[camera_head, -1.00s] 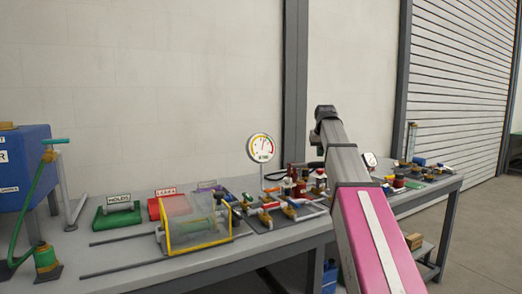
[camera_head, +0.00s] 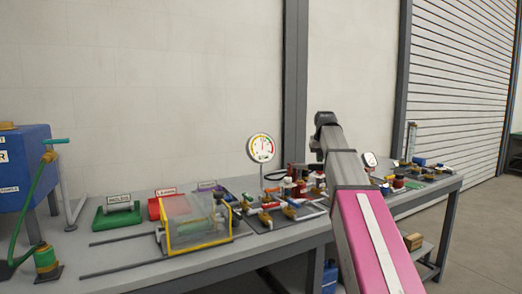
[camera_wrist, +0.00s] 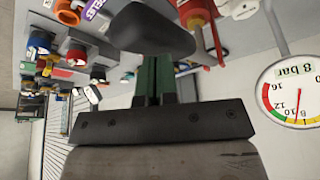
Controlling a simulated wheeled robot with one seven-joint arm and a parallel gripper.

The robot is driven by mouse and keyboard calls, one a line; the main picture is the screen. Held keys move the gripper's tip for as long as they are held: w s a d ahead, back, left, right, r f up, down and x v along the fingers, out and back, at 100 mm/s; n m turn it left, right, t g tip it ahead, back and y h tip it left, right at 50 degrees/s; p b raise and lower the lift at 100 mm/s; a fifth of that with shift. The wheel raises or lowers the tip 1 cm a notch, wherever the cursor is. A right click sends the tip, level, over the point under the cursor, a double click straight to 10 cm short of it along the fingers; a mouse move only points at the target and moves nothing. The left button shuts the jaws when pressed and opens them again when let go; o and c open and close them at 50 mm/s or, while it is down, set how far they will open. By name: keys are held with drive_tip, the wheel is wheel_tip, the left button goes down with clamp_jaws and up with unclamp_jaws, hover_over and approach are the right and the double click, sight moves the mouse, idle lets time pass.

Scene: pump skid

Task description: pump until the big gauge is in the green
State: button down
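The big gauge (camera_head: 261,148) is a white round dial with coloured bands on a thin post at the back of the bench. A gauge marked 8 bar (camera_wrist: 296,92) shows upside down at the right edge of the wrist view. Its needle lies near the yellow band, and the exact reading is hard to tell. My gripper (camera_wrist: 155,70) has its narrow green fingers close together at a dark, rounded handle end (camera_wrist: 150,28). The handle hides the fingertips. In the head view my own arm hides the gripper and the handle.
Small valves and fittings (camera_head: 290,208) crowd the bench right of a clear cover with yellow edges (camera_head: 195,222). A green block (camera_head: 117,215) and a red block (camera_head: 155,207) carry labels. A blue tank (camera_head: 22,168) stands at the left. A smaller gauge (camera_head: 370,160) stands right of my arm.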

drive_tip(key=shift+f, duration=3.35)
drive_tip(key=shift+r, duration=4.55)
wheel_tip(320, 180, up, 5)
